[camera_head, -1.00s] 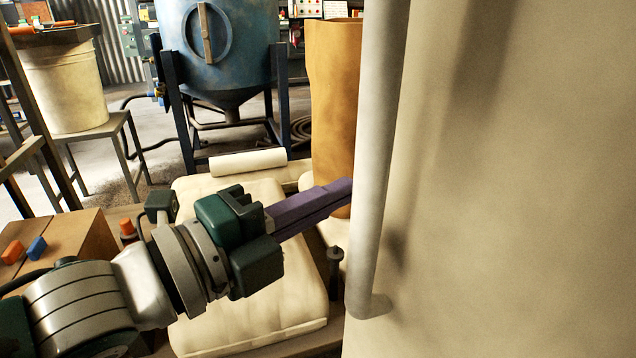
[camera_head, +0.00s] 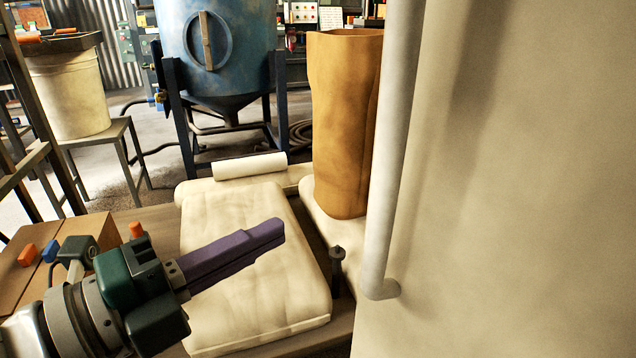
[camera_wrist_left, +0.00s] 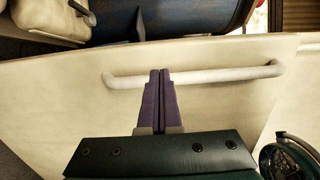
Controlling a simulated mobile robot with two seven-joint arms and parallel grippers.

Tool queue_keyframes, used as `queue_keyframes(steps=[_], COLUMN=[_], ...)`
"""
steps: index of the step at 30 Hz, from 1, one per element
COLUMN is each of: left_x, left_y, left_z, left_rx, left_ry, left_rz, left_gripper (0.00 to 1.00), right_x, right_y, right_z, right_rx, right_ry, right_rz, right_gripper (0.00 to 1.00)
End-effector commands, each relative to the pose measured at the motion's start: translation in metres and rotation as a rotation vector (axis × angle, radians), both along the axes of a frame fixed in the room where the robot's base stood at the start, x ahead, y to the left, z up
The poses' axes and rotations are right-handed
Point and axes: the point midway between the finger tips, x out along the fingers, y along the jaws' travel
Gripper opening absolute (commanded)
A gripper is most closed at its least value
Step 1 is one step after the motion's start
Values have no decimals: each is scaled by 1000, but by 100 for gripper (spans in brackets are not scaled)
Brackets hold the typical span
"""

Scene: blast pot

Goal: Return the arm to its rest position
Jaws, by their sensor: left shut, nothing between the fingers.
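My left gripper (camera_head: 281,228) reaches in from the lower left in the head view, with long purple fingers shut together and nothing between them. Its fingers are over the cream sack (camera_head: 255,285) and stand clear of the pale panel with a bar handle (camera_head: 392,150) at the right. In the left wrist view the same shut fingers (camera_wrist_left: 160,72) point at the panel and overlap the handle (camera_wrist_left: 230,76) in the picture; I cannot tell the gap there.
A tall tan sack (camera_head: 345,120) stands behind the handle. A dark peg (camera_head: 338,270) stands beside the cream sack. A blue blast pot (camera_head: 215,60) on legs is at the back. A bucket (camera_head: 70,95) sits on a stool at left. A cardboard box (camera_head: 25,275) is at lower left.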

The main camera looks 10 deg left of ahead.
Motion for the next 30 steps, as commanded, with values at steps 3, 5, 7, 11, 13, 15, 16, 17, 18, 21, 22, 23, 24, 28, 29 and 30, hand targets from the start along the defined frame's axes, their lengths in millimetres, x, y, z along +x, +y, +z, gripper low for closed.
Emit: queue_keyframes(steps=[3,5,7,11,13,15,16,17,18,21,22,23,24,28,29,30], left_x=[-13,-17,-22,-27,-29,-29,-28,-28,-26,-23,-22,-22,-22,-22,-23,-24], left_y=[12,17,21,27,28,28,27,26,26,24,24,24,24,26,27,29], left_z=[0,0,0,0,2,8,12,17,24,45,51,57,64,88,93,100], left_rx=[3,1,1,1,-1,-9,-15,-24,-36,-78,-93,-107,-127,-194,-211,-232], left_ry=[3,3,2,1,5,21,34,51,79,174,206,238,282,422,454,496], left_rz=[-1,0,0,0,2,13,21,32,51,113,136,158,187,287,311,342], left_gripper=[0,0,0,0,0,0,0,0,0,0,0,0,0,0,0,0], right_x=[0,0,0,0,0,0,0,0,0,-1,-1,-1,-1,-1,-1,-1], right_y=[0,0,0,0,0,0,0,0,0,0,0,0,0,0,0,0], right_z=[6,7,8,9,11,18,23,28,37,62,70,78,88,119,126,136], right_rx=[-1,-1,-1,-1,-1,-1,-1,-1,-1,-1,-1,-1,0,0,0,0], right_ry=[-1,-1,0,0,0,0,0,1,1,2,2,2,1,1,1,1], right_rz=[1,1,1,1,1,1,1,1,1,1,1,1,1,1,1,1], right_gripper=[76,76,76,76,76,76,76,76,76,76,76,76,76,76,76,76])
